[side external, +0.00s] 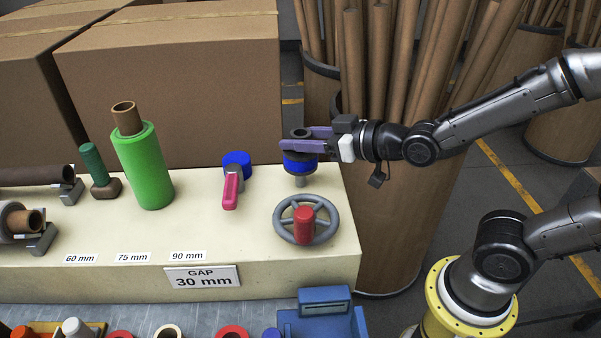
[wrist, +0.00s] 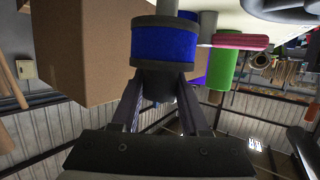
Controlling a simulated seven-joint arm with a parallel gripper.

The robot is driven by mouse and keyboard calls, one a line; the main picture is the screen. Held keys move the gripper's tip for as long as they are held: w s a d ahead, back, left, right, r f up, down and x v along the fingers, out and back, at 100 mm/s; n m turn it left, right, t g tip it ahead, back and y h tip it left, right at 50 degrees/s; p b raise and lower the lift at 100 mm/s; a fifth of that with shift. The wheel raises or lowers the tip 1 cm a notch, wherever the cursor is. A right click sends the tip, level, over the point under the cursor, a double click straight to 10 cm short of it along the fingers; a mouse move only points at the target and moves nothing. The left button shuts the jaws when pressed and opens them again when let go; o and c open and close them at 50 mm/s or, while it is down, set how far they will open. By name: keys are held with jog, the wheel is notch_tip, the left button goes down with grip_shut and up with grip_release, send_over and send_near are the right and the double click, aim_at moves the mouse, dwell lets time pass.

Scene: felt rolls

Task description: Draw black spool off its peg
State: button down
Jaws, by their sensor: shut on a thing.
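The black spool (side external: 298,155) has a broad blue band and stands upright near the right end of the cream bench. A short grey peg (side external: 299,181) shows below it; whether the peg still reaches inside is hidden. My gripper (side external: 294,140) comes in from the right, its purple fingers shut on the spool's black upper part, above the blue band. In the wrist view the blue band and a dark flange of the spool (wrist: 165,44) show beyond my fingers (wrist: 160,88), with a grey post (wrist: 167,7) past the flange.
A grey handwheel with a red hub (side external: 304,225) is just in front of the peg. A pink lever (side external: 231,190) by a blue cap (side external: 237,158) and a green roll (side external: 142,168) stand to the left. Cardboard tubes (side external: 385,60) rise behind my gripper.

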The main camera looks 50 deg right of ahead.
aim_at(300, 133)
jog(key=shift+r, duration=0.2)
jog(key=shift+r, duration=4.8)
